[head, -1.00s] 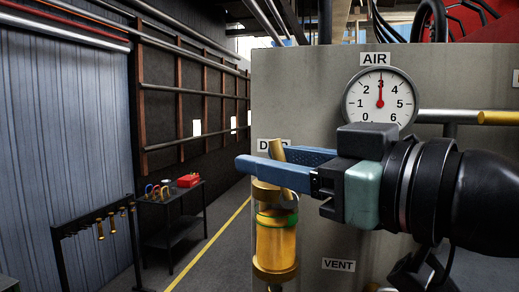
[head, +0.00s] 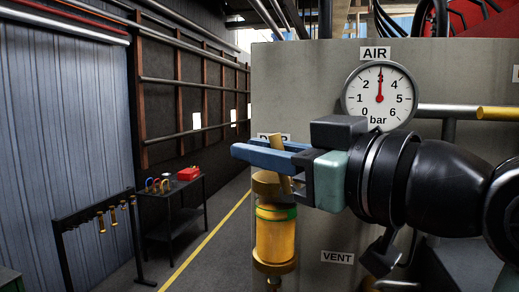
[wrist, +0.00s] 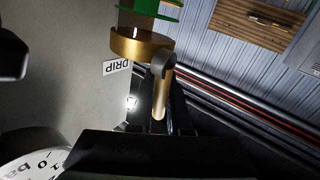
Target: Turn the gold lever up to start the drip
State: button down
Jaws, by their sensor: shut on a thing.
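The gold lever (head: 285,184) rises from the top of the amber drip oiler (head: 276,238), leaning slightly left at its top. My gripper (head: 250,149), with blue fingers, is shut on the lever from the right, with its fingertips reaching past it to the left. In the wrist view the lever (wrist: 160,97) shows as a gold bar with a dark rounded end, above my dark gripper body. The fingers partly cover the lever in the head view.
The grey panel (head: 325,95) carries an air gauge (head: 380,97) with its needle near 3, and a VENT label (head: 337,257). A pipe with a yellow end (head: 497,113) juts out at right. The aisle floor (head: 225,255) left of the panel is clear.

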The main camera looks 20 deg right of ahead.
jog(key=shift+f+b, duration=0.1)
jog(key=shift+b, duration=0.3)
jog(key=shift+s+d+t+b, duration=0.1)
jog(key=shift+t+b, duration=0.3)
jog(key=shift+b, duration=0.2)
jog(key=shift+d+m+y+b, duration=0.1)
jog(key=shift+m+y+b, duration=0.25)
jog(key=shift+b, duration=0.2)
jog(key=shift+s+d+r+m+t+b, duration=0.25)
jog(key=shift+m+t+b, duration=0.2)
jog(key=shift+t+b, duration=0.3)
jog(key=shift+r, duration=0.25)
jog(key=c, duration=0.9)
grip_release()
jog(key=shift+o, duration=0.2)
